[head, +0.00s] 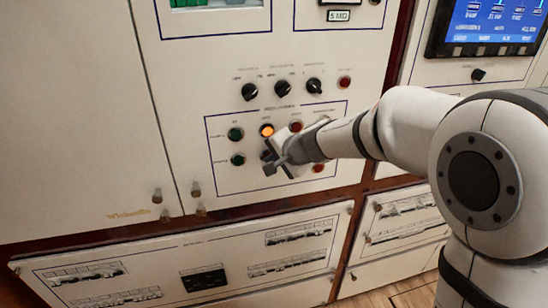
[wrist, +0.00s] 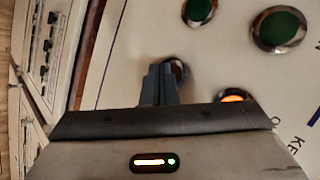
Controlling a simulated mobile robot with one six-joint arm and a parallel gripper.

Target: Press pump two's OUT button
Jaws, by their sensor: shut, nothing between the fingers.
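The pump panel (head: 222,178) carries two rows of round buttons and lamps; its labels are too small to read, so I cannot confirm which is OUT. The upper row has a green button (head: 235,134), a lit amber one (head: 267,130) and a red one (head: 296,126). My gripper (head: 270,166) is shut and empty before the lower row. In the wrist view its fingertips (wrist: 160,68) overlap the dark round one; contact cannot be told.
Black rotary knobs (head: 281,89) and a red button (head: 344,82) sit above the rows. Small knobs (head: 195,188) stick out at the lower left. A blue screen (head: 490,22) is at the upper right. Lower breaker panels (head: 165,270) lie below.

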